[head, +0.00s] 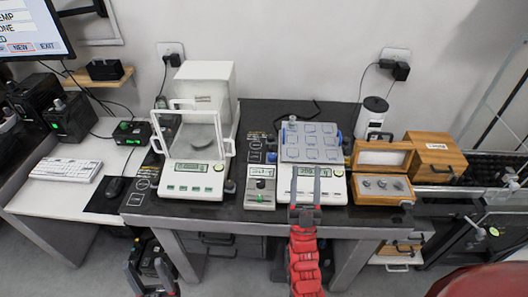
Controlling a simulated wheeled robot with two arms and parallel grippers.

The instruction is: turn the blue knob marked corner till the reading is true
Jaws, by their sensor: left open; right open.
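To the right stands a white scale (333,188) with a lit green display (307,171), whose digits I cannot read surely. A grey plate with several square outlines (311,142) is on the scale. My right gripper (305,178) is open, its two fingers pointing up across the front of this scale, right of the blue knob. My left gripper (149,274) is open and low at the bottom left, off the table.
A white balance with a glass draft shield (201,144) stands left of the small device. Wooden boxes (382,156) stand to the right. A keyboard (66,168) and mouse (115,187) lie on the left table. Little bare dark tabletop (262,113) shows, mostly behind.

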